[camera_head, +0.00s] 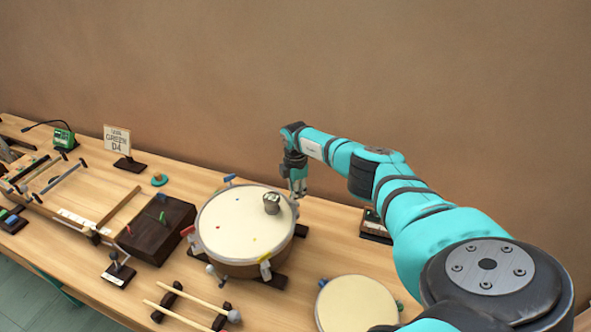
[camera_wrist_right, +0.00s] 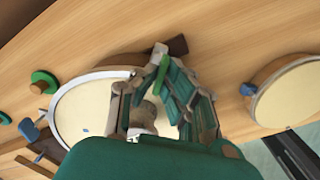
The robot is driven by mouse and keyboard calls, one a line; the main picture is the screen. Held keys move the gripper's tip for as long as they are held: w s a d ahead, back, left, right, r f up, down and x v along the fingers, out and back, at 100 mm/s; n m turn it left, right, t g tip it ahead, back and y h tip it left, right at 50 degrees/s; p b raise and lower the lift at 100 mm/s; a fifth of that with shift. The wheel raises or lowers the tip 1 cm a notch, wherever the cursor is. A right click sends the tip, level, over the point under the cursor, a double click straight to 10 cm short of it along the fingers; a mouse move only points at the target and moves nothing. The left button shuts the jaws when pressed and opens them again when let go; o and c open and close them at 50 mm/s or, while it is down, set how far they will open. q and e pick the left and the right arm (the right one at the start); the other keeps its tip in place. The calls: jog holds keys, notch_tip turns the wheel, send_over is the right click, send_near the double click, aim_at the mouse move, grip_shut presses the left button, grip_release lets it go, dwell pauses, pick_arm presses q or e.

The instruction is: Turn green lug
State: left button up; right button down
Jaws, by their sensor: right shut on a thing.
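The large round drum (camera_head: 240,232) has a cream head and a brown shell, with coloured lugs around its rim. My right gripper (camera_head: 298,191) points down at the drum's far right edge. In the right wrist view its fingers (camera_wrist_right: 162,62) close around a bright green lug (camera_wrist_right: 159,77), beside the drum rim (camera_wrist_right: 98,76). The green lug is hidden behind the gripper in the head view. A blue lug (camera_head: 230,179), a red lug (camera_head: 187,231) and a yellow lug (camera_head: 265,268) show elsewhere on the rim. My left gripper is not in view.
A small grey cup-like object (camera_head: 271,204) sits on the drumhead near my gripper. A sign reading GREEN D4 (camera_head: 117,139) stands at the back. A smaller drum (camera_head: 356,305) is at front right, mallets (camera_head: 190,306) in front, and a dark box (camera_head: 160,230) on the left.

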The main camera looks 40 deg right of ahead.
jog(key=shift+w+r, duration=0.1)
jog(key=shift+w, duration=0.05)
jog(key=c, duration=1.5)
grip_release()
jog(key=shift+o, duration=0.2)
notch_tip(320, 180, up, 12)
